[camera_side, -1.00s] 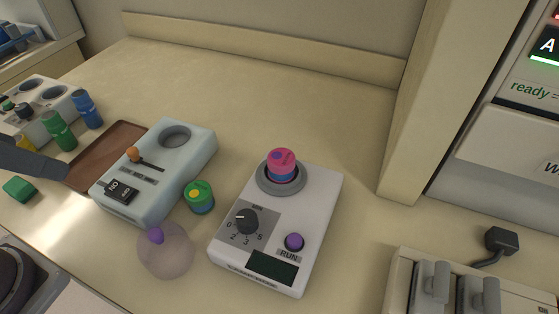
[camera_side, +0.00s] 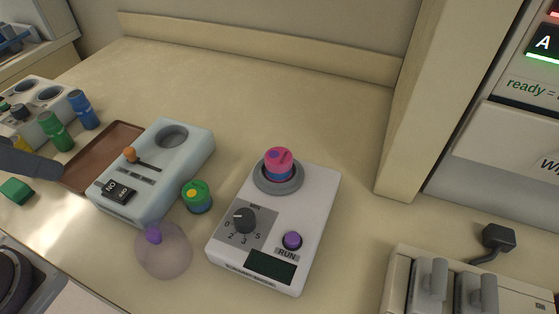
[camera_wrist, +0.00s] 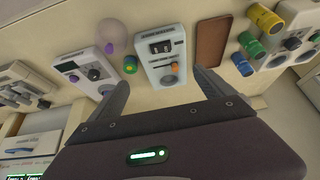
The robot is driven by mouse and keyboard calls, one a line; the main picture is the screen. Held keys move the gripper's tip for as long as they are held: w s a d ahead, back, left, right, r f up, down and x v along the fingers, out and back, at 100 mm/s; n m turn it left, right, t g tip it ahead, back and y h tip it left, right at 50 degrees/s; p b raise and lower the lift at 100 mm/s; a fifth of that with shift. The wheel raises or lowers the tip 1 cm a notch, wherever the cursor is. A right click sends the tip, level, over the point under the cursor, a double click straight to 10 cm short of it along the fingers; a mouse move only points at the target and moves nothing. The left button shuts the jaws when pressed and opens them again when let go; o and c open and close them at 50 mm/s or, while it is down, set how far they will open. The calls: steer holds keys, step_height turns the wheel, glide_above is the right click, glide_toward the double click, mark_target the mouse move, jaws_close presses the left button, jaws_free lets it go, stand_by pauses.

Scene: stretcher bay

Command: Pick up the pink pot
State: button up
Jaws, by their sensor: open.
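The pink pot (camera_side: 278,160) has a pink top and a blue band. In the side view it stands upright in the round grey seat of a white device (camera_side: 317,205). In the wrist view I cannot make out the pink pot clearly; the white device (camera_wrist: 70,62) shows at the left, partly behind a finger. My gripper (camera_wrist: 161,78) is open and empty, its two dark fingers spread in front of the pale blue device. In the side view only a dark part of my arm shows at the left edge, far from the pink pot.
A pale blue device (camera_side: 150,182) with an orange-knobbed lever stands left of the white one. A green-topped pot (camera_side: 197,196) and a translucent dome (camera_side: 163,251) stand nearby. A brown tray (camera_side: 103,150) lies further left. The bench behind is clear.

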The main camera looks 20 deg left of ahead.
steer(key=c, duration=0.3)
steer(key=shift+c, duration=0.2)
